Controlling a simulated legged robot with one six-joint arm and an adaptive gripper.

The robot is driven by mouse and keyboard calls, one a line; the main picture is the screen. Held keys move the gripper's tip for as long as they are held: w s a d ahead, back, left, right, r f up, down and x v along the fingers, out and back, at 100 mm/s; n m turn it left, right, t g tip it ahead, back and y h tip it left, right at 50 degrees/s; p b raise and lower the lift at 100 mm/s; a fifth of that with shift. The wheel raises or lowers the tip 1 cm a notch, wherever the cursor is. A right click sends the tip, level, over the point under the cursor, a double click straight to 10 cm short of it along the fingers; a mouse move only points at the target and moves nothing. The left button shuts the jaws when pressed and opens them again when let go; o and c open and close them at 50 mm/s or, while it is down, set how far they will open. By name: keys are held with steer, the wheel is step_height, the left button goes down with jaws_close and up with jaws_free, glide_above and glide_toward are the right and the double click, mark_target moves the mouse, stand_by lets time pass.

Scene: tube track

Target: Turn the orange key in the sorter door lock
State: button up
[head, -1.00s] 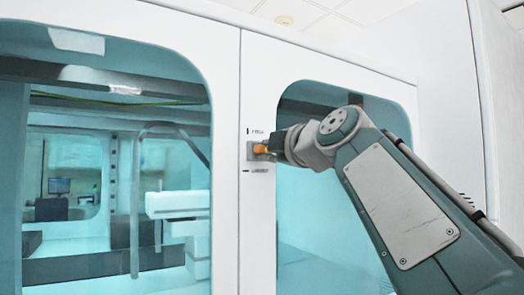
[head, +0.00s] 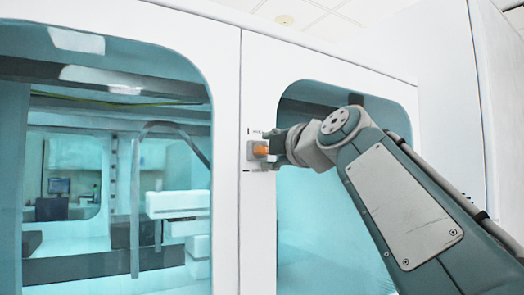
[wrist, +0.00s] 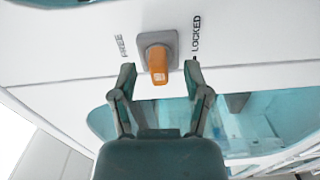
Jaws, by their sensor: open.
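The orange key (wrist: 158,65) sits in a grey square lock plate (wrist: 158,40) on the white sorter door (wrist: 75,70). In the wrist view the plate lies between the printed words FREE on the left and LOCKED on the right. The key points down toward my gripper (wrist: 160,72). My gripper is open, with one finger on each side of the key's lower end and gaps between.
The door has a teal window (head: 310,235) behind my arm. A larger window (head: 70,170) at left shows machinery inside. A vertical seam (head: 240,200) runs left of the lock. The space in front of the left panel is clear.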

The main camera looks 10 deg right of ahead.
steer(key=v, duration=1.2)
step_height(320, 180, down, 25)
steer(key=s+a+m+g+h, duration=0.25)
steer(key=m+g, duration=0.35)
steer(key=m, duration=0.6)
steer(key=s+f+m+g+h, duration=0.1)
steer(key=s+f+m, duration=0.3)
steer(key=f, duration=0.8)
steer(key=s+f+m+g+h, duration=0.2)
steer(key=s+f+m+g, duration=0.2)
steer(key=f, duration=0.8)
steer(key=s+m, duration=0.1)
steer(key=s, duration=0.1)
steer(key=shift+s+f+g, duration=0.2)
steer(key=shift+s+g, duration=0.1)
steer(key=shift+s+a, duration=0.1)
steer(key=shift+a, duration=0.1)
